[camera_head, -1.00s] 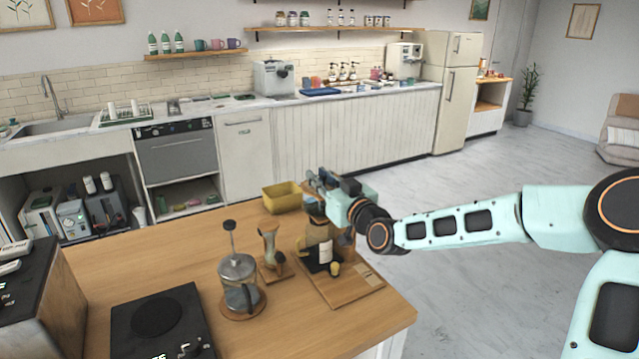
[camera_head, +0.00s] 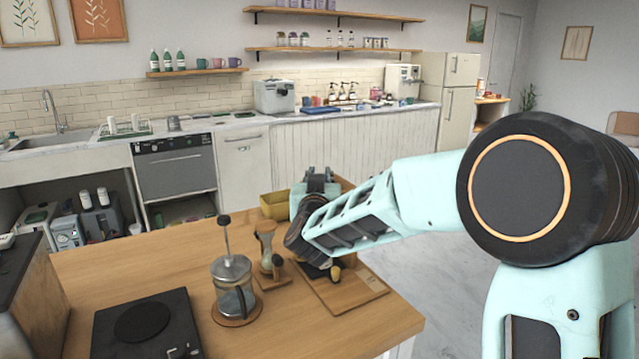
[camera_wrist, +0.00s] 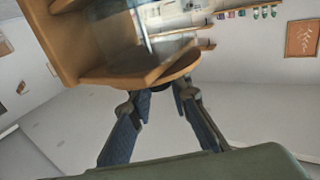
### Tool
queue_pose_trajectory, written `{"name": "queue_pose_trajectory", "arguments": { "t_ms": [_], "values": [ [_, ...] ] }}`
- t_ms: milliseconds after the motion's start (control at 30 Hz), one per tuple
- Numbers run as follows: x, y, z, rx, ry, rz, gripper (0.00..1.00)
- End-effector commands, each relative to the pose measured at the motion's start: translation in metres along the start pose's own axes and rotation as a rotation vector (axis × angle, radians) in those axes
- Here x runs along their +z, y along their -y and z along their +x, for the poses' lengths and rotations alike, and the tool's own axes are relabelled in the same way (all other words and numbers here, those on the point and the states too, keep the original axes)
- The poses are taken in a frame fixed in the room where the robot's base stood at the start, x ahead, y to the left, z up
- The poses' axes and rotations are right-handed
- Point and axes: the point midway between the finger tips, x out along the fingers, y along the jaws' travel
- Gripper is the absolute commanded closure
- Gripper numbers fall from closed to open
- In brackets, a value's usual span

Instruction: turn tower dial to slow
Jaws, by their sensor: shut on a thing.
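The wooden drip tower stands on the counter, mostly hidden behind my arm in the head view; its base board (camera_head: 362,290) shows below the arm. In the wrist view the tower's wooden frame (camera_wrist: 68,38) and round wooden plate (camera_wrist: 150,72) fill the upper left, with glass above the plate. My gripper (camera_wrist: 160,95) is at the plate's edge, its two fingers on either side of a small dark part, which I take for the tower dial (camera_wrist: 178,98). The gripper is shut on it. The dial's marks and setting cannot be read. In the head view my gripper (camera_head: 318,178) is at the tower's upper part.
A French press (camera_head: 233,285) and an hourglass-shaped glass brewer (camera_head: 267,250) stand left of the tower. A yellow bin (camera_head: 275,205) is behind them. A black hot plate (camera_head: 148,325) lies at the front left. The counter's left middle (camera_head: 130,255) is bare.

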Motion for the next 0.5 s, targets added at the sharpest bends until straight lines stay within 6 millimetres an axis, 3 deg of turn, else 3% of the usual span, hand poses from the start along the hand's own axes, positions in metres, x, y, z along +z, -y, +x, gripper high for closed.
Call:
{"name": "queue_pose_trajectory", "arguments": {
  "t_ms": [500],
  "values": [
    [-0.0005, 0.0014, 0.0003, 0.240, 0.002, -0.001, 1.00]
  ]
}}
